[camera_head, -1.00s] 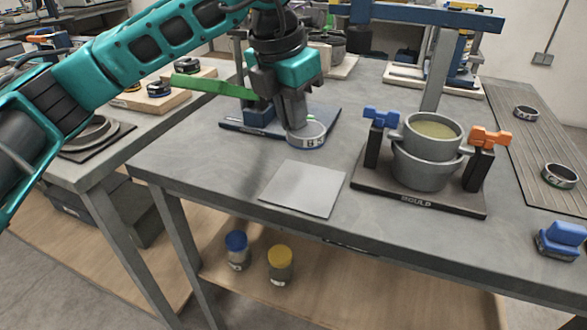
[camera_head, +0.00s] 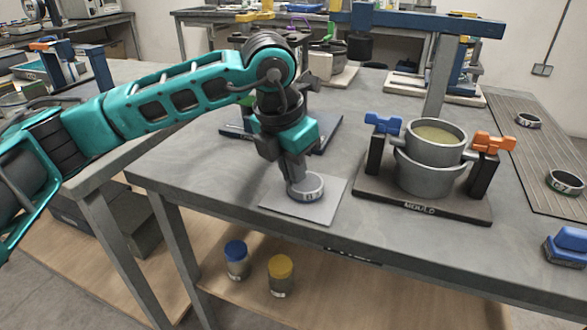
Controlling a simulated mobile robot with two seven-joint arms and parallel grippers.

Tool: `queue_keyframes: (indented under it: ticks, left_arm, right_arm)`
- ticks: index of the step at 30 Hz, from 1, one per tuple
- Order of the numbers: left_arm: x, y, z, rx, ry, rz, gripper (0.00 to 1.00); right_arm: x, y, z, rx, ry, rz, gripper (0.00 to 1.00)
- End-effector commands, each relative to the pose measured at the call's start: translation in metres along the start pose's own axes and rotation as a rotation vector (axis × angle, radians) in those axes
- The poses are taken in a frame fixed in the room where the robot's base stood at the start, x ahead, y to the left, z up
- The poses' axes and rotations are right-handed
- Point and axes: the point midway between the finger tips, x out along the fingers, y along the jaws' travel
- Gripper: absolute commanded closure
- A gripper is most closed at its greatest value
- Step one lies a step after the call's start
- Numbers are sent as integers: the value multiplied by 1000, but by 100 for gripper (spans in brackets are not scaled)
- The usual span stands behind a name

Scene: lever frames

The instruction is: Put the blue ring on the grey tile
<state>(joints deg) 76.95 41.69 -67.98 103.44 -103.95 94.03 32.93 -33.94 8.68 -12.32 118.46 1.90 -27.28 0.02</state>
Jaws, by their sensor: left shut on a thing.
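My left gripper (camera_head: 297,180) points down from above and is shut on the ring's left side. The ring is level and very low; I cannot tell whether it touches the tile. The tile lies flat on the table near its front edge. My right gripper is not in view.
A mould stand (camera_head: 424,208) with a grey pot, a blue clamp and an orange clamp stands just right of the tile. Two other rings (camera_head: 528,121) (camera_head: 565,182) lie on the ribbed mat at right. A blue-handled block (camera_head: 567,247) sits at the right edge.

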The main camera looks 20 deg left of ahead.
Motion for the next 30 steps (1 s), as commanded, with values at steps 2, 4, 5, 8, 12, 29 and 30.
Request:
queue_keyframes:
  ticks: [2, 4, 5, 8, 12, 29, 30]
  left_arm:
    - [2, 0, 0, 0, 0, 0, 89]
    - [2, 0, 0, 0, 1, 0, 82]
    - [2, 0, 0, 0, 1, 0, 80]
    - [2, 0, 0, 0, 1, 0, 70]
    - [2, 0, 0, 0, 1, 0, 66]
    - [-66, 0, 2, 1, -4, 1, 66]
    - [-75, 0, 2, 1, -4, 1, 66]
  right_arm:
    - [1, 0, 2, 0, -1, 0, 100]
    - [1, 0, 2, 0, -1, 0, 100]
    - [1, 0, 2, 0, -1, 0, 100]
    - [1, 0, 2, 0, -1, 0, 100]
    - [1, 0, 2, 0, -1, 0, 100]
    - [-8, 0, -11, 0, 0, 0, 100]
    - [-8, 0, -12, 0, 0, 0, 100]
